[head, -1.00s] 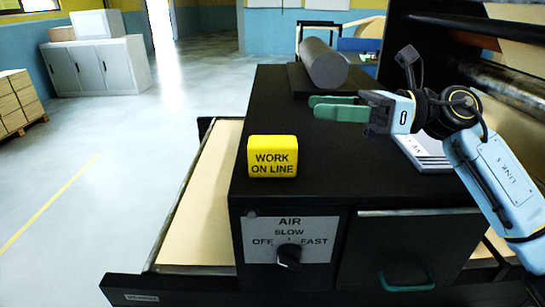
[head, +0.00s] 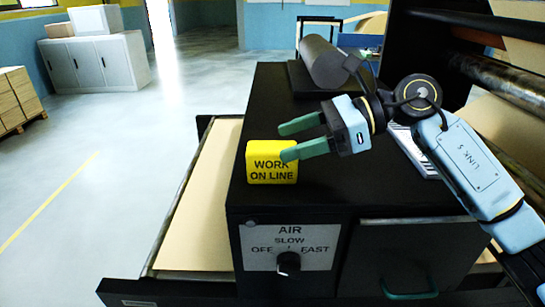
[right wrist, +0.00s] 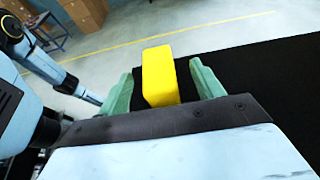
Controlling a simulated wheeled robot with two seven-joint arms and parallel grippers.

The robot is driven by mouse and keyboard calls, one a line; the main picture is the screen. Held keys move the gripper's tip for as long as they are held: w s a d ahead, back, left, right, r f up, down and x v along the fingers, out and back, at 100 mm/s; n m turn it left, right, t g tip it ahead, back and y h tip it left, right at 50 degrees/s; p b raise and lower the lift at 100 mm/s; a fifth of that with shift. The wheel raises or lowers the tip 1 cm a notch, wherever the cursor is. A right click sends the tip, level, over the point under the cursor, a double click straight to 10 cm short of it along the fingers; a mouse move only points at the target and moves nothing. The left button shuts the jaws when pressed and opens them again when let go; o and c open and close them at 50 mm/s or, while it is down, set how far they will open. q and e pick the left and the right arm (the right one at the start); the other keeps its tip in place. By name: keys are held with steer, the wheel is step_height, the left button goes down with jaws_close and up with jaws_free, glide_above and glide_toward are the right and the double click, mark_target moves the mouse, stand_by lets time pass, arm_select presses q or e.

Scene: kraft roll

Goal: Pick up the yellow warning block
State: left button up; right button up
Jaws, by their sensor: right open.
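The yellow warning block (head: 270,168), lettered "WORK ON LINE", stands on the front left part of the black cabinet top (head: 330,195). My right gripper (head: 282,142) is open, with two green fingers pointing left at the block. In the head view the nearer fingertip overlaps the block's upper right corner. In the right wrist view the block (right wrist: 160,76) appears between the two spread fingers, with a gap on the right side. I cannot tell whether a finger touches it. My left gripper is not in view.
A grey roll (head: 325,62) lies at the back of the cabinet top. A white booklet (head: 412,150) lies behind my right arm. The cabinet front has an air knob (head: 288,262) and a green drawer handle (head: 408,291). A kraft sheet bed (head: 200,200) runs along the left.

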mark_target(274, 146)
steer(key=x, duration=0.2)
steer(key=p+x, duration=0.1)
steer(key=x, duration=0.1)
steer(key=shift+s+r, duration=0.1)
steer(key=shift+s, duration=0.1)
steer(key=shift+a+f, duration=0.15)
steer(key=shift+f, duration=0.05)
steer(key=shift+c, duration=0.5)
steer(key=c, duration=1)
steer(key=shift+r, duration=0.1)
